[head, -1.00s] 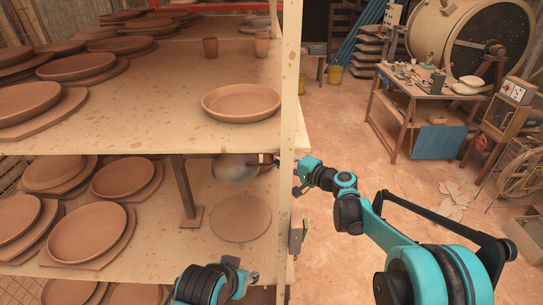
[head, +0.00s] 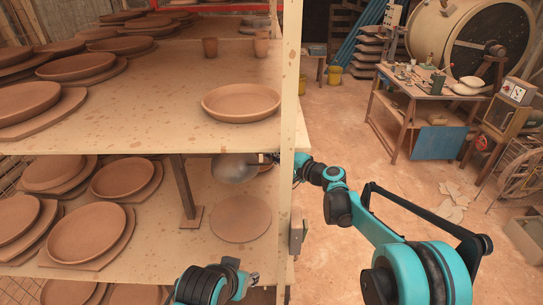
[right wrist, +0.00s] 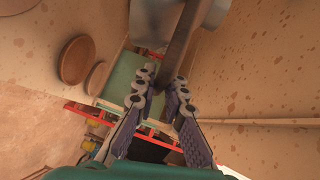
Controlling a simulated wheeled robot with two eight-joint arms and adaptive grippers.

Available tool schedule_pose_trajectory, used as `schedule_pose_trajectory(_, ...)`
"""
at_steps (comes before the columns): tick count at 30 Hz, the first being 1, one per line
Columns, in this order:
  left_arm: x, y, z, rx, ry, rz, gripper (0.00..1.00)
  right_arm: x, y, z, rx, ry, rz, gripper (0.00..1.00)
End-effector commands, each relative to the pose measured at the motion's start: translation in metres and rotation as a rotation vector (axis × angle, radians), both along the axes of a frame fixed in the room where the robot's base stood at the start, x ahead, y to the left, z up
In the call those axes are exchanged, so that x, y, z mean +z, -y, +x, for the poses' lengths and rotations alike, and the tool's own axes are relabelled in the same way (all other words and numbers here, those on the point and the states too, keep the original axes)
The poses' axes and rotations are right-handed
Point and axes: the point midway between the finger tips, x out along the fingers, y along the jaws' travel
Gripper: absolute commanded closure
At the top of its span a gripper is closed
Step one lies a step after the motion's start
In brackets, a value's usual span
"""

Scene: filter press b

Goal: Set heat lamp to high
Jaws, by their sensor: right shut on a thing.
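The heat lamp (head: 236,169), a grey rounded shade, hangs just under the upper shelf board, above a round clay disc (head: 240,219) on the lower shelf. My right gripper (head: 271,158) reaches in behind the shelf post at the lamp's right side. In the right wrist view, its fingers (right wrist: 166,87) are shut on a dark bar (right wrist: 181,45) that runs up to the grey shade (right wrist: 175,14). The lamp's setting cannot be read. My left gripper (head: 250,280) is low at the front of the shelves; its fingers are too small to judge.
The pale upright post (head: 289,110) stands between my right arm and the shelf space. A small grey box (head: 297,237) is on the post's lower part. Clay plates crowd the shelves at left.

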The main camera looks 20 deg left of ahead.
Motion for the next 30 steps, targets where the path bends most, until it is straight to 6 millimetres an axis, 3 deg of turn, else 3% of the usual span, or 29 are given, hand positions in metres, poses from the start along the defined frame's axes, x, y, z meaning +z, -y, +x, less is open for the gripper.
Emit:
schedule_pose_trajectory(9,0.054,0.000,0.000,0.000,0.000,0.000,0.60,0.094,0.000,0.001,-0.003,-0.001,0.004,1.00)
schedule_pose_trajectory(15,0.074,0.000,0.000,0.000,0.000,0.000,0.60,0.134,0.000,0.001,-0.004,0.000,0.004,1.00)
schedule_pose_trajectory(28,0.076,0.000,0.000,0.000,0.000,0.000,0.60,0.143,0.001,0.002,-0.007,-0.001,0.009,1.00)
schedule_pose_trajectory(29,0.076,0.000,0.000,0.000,0.000,0.000,0.60,0.143,0.001,0.002,-0.007,-0.001,0.009,0.81)
schedule_pose_trajectory(30,0.076,0.000,0.000,0.000,0.000,0.000,0.60,0.143,0.001,0.002,-0.007,-0.001,0.007,0.71)
